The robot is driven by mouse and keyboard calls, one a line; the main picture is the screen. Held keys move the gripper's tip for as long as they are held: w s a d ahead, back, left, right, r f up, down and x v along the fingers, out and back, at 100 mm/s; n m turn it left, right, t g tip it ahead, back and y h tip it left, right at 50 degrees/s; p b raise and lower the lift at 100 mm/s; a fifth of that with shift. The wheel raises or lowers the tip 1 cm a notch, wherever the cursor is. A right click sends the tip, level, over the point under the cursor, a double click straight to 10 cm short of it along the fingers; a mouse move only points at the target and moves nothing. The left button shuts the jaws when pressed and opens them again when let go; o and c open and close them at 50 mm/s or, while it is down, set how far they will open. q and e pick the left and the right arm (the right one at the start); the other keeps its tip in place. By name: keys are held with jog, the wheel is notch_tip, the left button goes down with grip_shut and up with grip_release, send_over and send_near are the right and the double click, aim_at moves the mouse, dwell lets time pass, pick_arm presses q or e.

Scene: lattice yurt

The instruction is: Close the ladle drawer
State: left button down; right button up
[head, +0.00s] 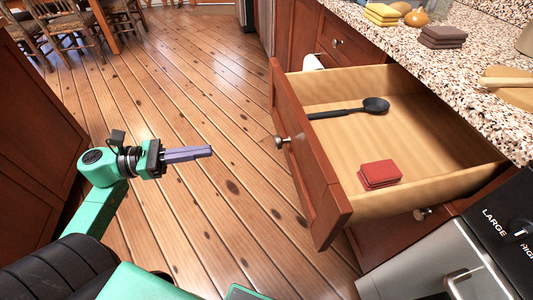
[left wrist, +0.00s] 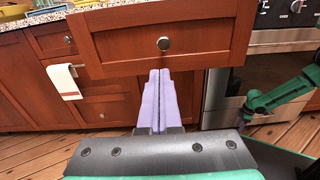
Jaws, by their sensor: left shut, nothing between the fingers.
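The ladle drawer (head: 318,160) is pulled far out, with a red-brown front, a round metal knob (head: 282,142) and a pale wood inside. A black ladle (head: 345,111) lies in its far part and a red folded cloth (head: 380,173) near its front. My left gripper (head: 211,151) is shut and empty, left of the drawer front and apart from it, pointing towards it. In the left wrist view its lilac fingers (left wrist: 160,72) point at the drawer front (left wrist: 210,45), below the knob (left wrist: 163,43).
A speckled counter (head: 460,60) carries folded cloths and a board above the drawer. A steel oven (head: 440,262) stands at the near right. Wooden chairs (head: 70,25) stand far back left. Plank floor (head: 215,85) lies open before the drawer. A towel (left wrist: 65,82) hangs on the cabinets.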

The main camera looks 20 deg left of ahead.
pick_arm(q)
jog(key=p+x, duration=0.2)
jog(key=x, duration=1.1)
jog(key=shift+w+d+r, duration=0.2)
jog(key=shift+w+r, duration=0.05)
jog(key=shift+r, duration=0.05)
pick_arm(e)
jog(key=s, duration=0.3)
jog(key=shift+s+d+f, duration=0.35)
